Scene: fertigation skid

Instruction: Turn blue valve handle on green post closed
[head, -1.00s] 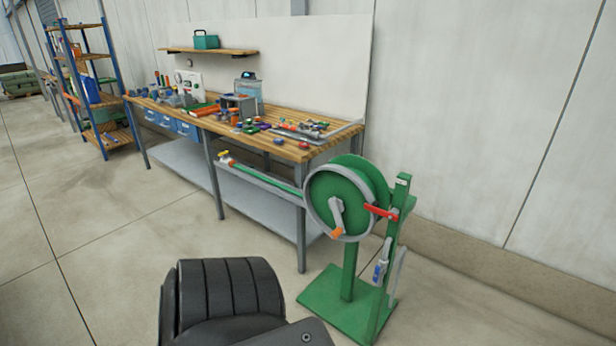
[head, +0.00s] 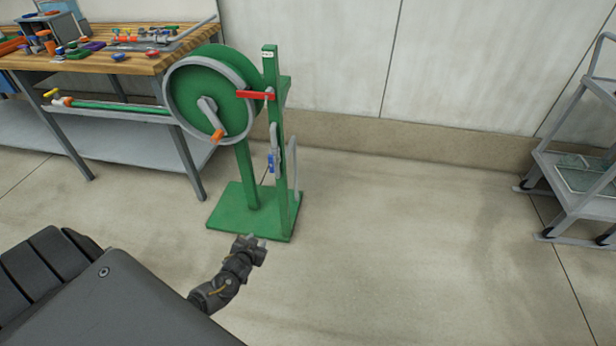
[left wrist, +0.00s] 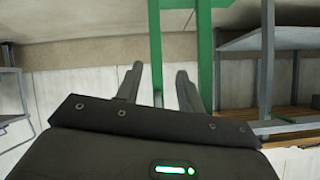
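The green post (head: 285,200) stands on a green base plate in the head view. A small valve with a blue handle (head: 271,163) is on the lower part of the post; its exact handle angle is too small to tell. My left gripper (head: 252,245) is in front of the base plate, lower than the blue handle and apart from it. In the left wrist view its two fingers (left wrist: 160,74) are spread with nothing between them, and the green post (left wrist: 155,40) shows beyond. The blue handle cannot be made out there. My right gripper is not in view.
A red lever (head: 255,95) sits higher on the post, beside a green hose reel (head: 185,95). A wooden workbench (head: 130,65) with small parts stands at left. A grey cart (head: 570,185) stands at right. The floor right of the post is clear.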

